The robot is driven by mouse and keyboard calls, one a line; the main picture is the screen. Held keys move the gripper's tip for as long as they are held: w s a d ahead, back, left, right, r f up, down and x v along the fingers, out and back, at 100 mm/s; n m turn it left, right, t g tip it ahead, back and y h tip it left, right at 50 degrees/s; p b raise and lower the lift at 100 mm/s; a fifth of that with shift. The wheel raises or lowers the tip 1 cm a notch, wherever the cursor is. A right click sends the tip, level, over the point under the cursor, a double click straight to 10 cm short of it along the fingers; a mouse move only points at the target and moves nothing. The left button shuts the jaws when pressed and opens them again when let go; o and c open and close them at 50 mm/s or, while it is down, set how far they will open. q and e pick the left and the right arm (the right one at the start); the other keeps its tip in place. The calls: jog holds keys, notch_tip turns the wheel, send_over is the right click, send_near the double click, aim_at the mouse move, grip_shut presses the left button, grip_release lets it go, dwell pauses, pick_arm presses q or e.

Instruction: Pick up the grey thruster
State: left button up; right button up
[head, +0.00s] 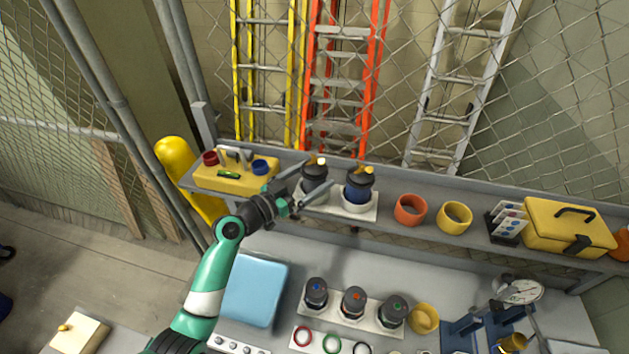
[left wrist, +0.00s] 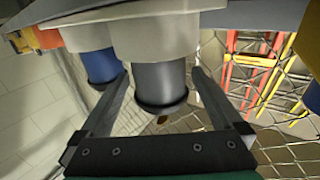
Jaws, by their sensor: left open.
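The grey thruster (head: 314,172) stands upright in a white holder on the shelf, with a dark cap and a yellow-orange tip. A blue thruster (head: 358,188) stands right of it in the same holder plate. My left gripper (head: 317,178) is open, with one finger on each side of the grey thruster. In the left wrist view, which looks upside down, the grey body (left wrist: 158,84) lies between the two spread fingers (left wrist: 158,78). The blue thruster (left wrist: 101,66) is partly hidden behind the left finger there. I cannot tell whether either finger touches the grey body.
Several dark capped units (head: 354,302) stand on the bench below. Chain-link fence is behind.

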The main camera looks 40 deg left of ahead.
aim_at(323, 169)
pick_arm(q)
jog(key=w, duration=0.4)
jog(key=shift+d, duration=0.2)
grip_shut()
